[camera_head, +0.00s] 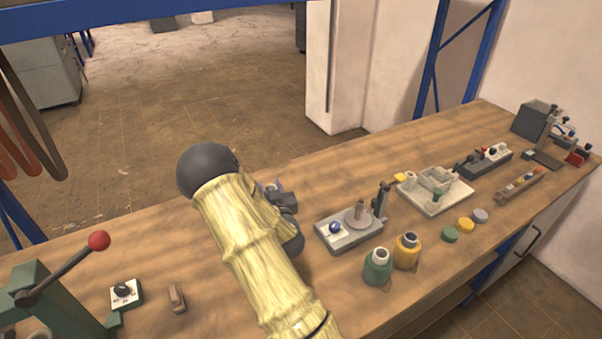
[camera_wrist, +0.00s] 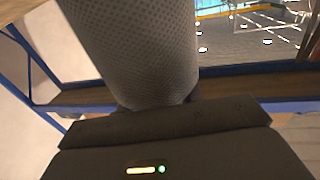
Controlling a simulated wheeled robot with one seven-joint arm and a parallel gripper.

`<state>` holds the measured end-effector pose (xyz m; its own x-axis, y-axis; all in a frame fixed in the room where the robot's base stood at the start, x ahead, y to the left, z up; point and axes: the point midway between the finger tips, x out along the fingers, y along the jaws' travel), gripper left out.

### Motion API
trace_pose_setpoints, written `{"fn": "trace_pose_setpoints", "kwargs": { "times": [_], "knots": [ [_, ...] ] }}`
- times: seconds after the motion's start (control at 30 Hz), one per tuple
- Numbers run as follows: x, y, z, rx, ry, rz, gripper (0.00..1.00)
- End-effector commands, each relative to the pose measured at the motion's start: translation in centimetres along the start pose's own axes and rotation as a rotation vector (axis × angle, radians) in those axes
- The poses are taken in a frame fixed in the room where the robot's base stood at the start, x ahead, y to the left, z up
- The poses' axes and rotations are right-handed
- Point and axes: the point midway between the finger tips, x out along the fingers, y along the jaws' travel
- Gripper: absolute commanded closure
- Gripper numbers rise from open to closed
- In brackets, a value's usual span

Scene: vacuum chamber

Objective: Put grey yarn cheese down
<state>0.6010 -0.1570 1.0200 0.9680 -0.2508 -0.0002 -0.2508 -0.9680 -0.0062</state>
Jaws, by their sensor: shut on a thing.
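In the wrist view my gripper (camera_wrist: 160,108) is shut on the grey yarn cheese (camera_wrist: 140,50), a pale grey, finely textured body that fills the upper middle. Its far end is cut off by the picture's top edge. In the head view my yellow-sleeved arm reaches over the workbench and hides most of the gripper. Only dark parts of the gripper (camera_head: 284,198) show beside the arm, and I cannot make out the grey yarn cheese there. A green yarn cheese (camera_head: 377,270) and a yellow yarn cheese (camera_head: 406,253) stand upright on the workbench (camera_head: 330,280), right of my arm.
Green (camera_head: 450,235), yellow (camera_head: 465,224) and grey (camera_head: 480,215) discs lie right of the yarn cheeses. A grey device (camera_head: 348,238) with a spindle and blue knob stands behind them. A red-knobbed lever (camera_head: 65,270) stands at left. Bare wood lies in front of the yarn cheeses.

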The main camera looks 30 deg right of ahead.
Motion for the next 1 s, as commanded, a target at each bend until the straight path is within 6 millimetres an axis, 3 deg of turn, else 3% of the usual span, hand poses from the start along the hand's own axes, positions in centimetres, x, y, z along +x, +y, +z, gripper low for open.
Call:
{"fn": "trace_pose_setpoints", "kwargs": {
  "times": [0.03, 0.2, 0.33, 0.47, 1.0],
  "knots": [
    [-0.7, -2.9, 0.9, -0.001, -0.005, -0.048, 1.00],
    [-3.3, -10.5, 2.9, -0.003, -0.004, -0.177, 1.00],
    [-4.9, -13.8, 3.8, -0.006, -0.003, -0.237, 1.00],
    [-5.5, -14.8, 4.0, -0.007, 0.000, -0.255, 1.00],
    [-5.3, -14.4, 3.9, -0.006, 0.000, -0.248, 1.00]
  ]
}}
